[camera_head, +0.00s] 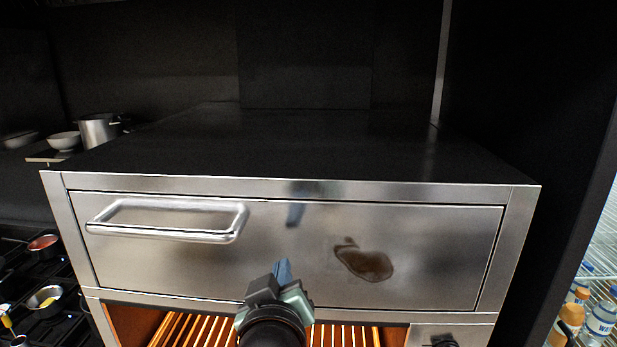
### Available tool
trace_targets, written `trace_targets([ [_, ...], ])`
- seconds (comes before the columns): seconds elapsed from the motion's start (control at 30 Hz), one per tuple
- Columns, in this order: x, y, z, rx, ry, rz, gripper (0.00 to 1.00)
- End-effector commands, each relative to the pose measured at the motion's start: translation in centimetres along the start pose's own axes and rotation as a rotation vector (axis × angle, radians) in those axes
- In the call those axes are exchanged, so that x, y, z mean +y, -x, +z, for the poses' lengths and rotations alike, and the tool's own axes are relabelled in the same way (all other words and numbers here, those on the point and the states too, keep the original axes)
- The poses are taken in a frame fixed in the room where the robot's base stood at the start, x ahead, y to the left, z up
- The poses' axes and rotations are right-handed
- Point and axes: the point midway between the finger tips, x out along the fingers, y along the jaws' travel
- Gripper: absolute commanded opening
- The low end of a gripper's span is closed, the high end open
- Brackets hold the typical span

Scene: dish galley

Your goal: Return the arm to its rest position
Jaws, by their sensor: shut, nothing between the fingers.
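My gripper (283,270) is at the bottom middle of the head view, seen from behind, in front of a steel appliance. Its fingers are together and hold nothing. It points at the steel drawer front (300,215), below and right of the drawer's bar handle (165,232); I cannot tell whether the tips touch the steel. The drawer looks closed. A brown stain (365,263) marks its front to the right of my gripper. Most of my arm is out of view below.
Glowing orange bars (195,330) show in an opening under the drawer. The dark appliance top (290,145) is clear. At left are a steel pot (98,131), a bowl (63,140) and a stove with pans (44,297). At right, a dark wall (530,110) and bottles (600,318) on racks.

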Motion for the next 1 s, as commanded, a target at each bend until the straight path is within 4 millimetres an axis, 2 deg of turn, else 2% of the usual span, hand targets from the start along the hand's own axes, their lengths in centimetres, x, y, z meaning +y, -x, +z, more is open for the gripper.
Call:
trace_targets([
  [0.03,2.3,1.7,-1.1,0.042,-0.135,0.029,0.00],
  [0.17,6.6,6.2,-3.5,0.154,-0.469,0.064,0.00],
  [0.2,6.2,6.3,-3.5,0.230,-0.464,0.075,0.00],
  [0.27,6.8,7.5,-4.9,0.346,-0.454,0.102,0.00],
  [0.4,8.2,11.8,-8.1,0.612,-0.437,0.165,0.00],
  [0.6,9.3,18.3,-10.7,0.907,-0.412,0.235,0.00],
  [0.77,9.7,20.8,-11.6,1.002,-0.402,0.257,0.00],
  [1.0,9.8,21.1,-11.9,1.011,-0.401,0.259,0.00],
])
